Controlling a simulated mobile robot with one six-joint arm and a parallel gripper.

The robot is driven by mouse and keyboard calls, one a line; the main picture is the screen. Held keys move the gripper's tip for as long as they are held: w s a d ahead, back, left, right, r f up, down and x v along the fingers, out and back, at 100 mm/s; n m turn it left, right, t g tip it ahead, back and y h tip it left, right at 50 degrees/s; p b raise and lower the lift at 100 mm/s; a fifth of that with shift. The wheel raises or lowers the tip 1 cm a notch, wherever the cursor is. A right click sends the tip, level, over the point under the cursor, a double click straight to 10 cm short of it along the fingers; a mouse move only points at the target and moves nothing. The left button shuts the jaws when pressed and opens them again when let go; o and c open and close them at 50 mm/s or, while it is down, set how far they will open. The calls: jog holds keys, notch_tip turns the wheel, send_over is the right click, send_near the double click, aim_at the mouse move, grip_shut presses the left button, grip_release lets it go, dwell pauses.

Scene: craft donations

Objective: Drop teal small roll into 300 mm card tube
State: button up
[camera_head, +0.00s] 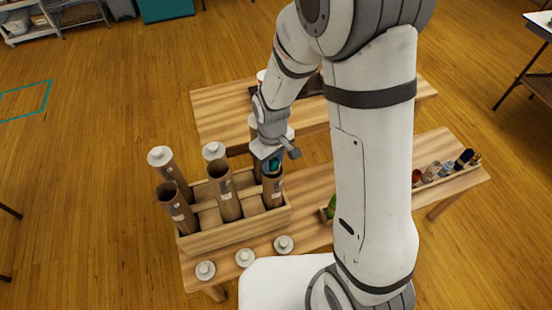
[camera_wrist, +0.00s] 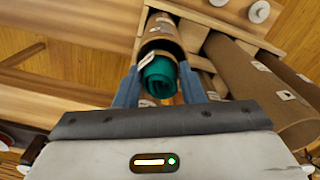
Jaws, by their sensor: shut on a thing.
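The teal small roll (camera_wrist: 160,76) is between the two blue fingers of my gripper (camera_wrist: 160,88), which is shut on it. It also shows in the head view (camera_head: 275,166), just below my gripper (camera_head: 274,158). An open brown card tube (camera_head: 272,189) stands upright in the wooden rack (camera_head: 240,231), directly below the roll. In the wrist view the roll overlaps the mouth of this tube (camera_wrist: 160,24); I cannot tell whether its far end is inside. The tube labels are too small to read, so I cannot tell which tube is 300 mm.
Other brown tubes stand close by in the rack, including an open one (camera_head: 225,197) just left and another (camera_head: 176,212) farther left. White caps (camera_head: 244,257) lie along the table's front edge. A tray of small items (camera_head: 447,172) is at the right.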

jog(key=shift+s, duration=0.2)
jog(key=o, duration=1)
jog(key=shift+o, duration=0.2)
jog(key=shift+r, duration=0.15)
notch_tip(320, 180, up, 8)
jog(key=shift+f, duration=0.2)
